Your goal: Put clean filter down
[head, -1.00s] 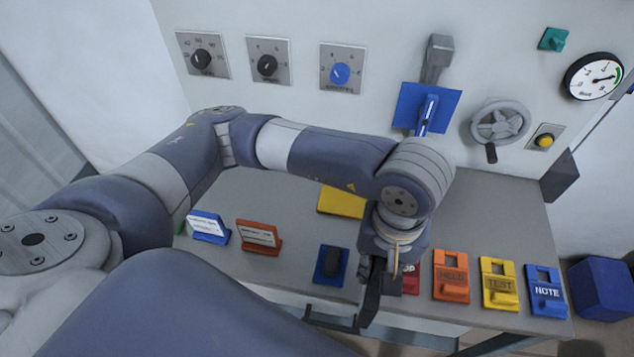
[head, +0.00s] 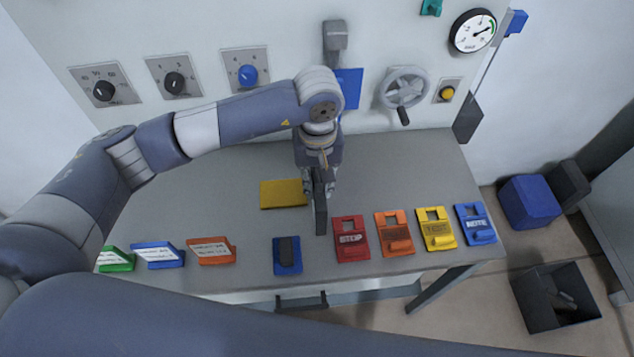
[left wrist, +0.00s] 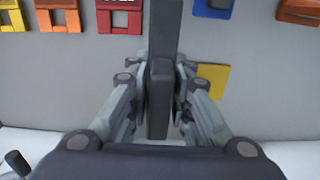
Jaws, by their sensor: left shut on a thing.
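My left gripper (head: 317,190) points down over the table and is shut on a dark grey, flat, block-like piece, seemingly the clean filter (head: 320,215). The filter hangs upright below the fingers, right of a yellow mat (head: 283,194) and behind the red tag. In the left wrist view the filter (left wrist: 160,100) stands between the fingers of the gripper (left wrist: 158,95), with the yellow mat (left wrist: 213,82) partly hidden behind the right finger. I cannot tell its exact height above the table. My right gripper is not in view.
A blue pad with a dark block (head: 287,256) lies at the table's front. Red (head: 352,240), orange, yellow and blue tags stand to its right, small signs (head: 211,250) to its left. A handwheel (head: 404,92) projects from the back panel. The grey table (head: 400,165) is clear at back right.

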